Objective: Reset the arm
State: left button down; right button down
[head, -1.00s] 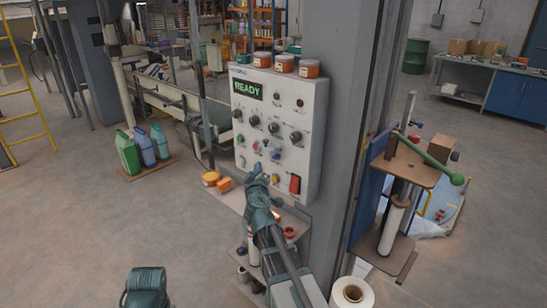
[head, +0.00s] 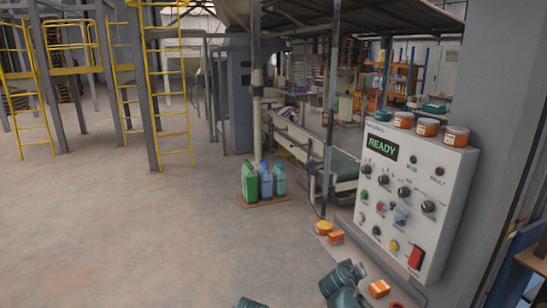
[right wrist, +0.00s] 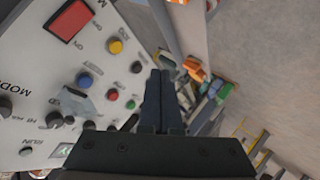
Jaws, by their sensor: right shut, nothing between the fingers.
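My right gripper (right wrist: 158,100) is shut and empty in the right wrist view, its fingers pressed together. It points past the edge of the white control panel (right wrist: 40,75), close to the panel's buttons; I cannot tell any contact. In the head view part of my right arm (head: 343,278) shows at the bottom, below and left of the control panel (head: 452,190). The panel's display (head: 382,149) reads READY. Only a sliver of my left arm (head: 250,303) shows at the bottom edge; its gripper is out of view.
Orange-labelled jars (head: 427,127) stand on top of the panel. Orange items (head: 336,237) lie on the shelf below it. Green and blue jugs (head: 250,182) stand on a floor board. Yellow ladders (head: 168,90) rise at back left. The floor at left is clear.

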jog(key=s+a+f+n+g+y, duration=0.1)
jog(key=s+a+f+g+y, duration=0.2)
jog(key=s+a, duration=0.7)
jog(key=s+a+f+n+g+y, duration=0.1)
jog(key=s+a+f+g+y, duration=0.2)
jog(key=s+a+f+g, duration=0.4)
jog(key=s+a+f, duration=0.1)
jog(key=s+a, duration=0.3)
jog(key=s, duration=0.3)
jog(key=shift+a+f+n, duration=0.2)
jog(key=shift+f+n, duration=0.1)
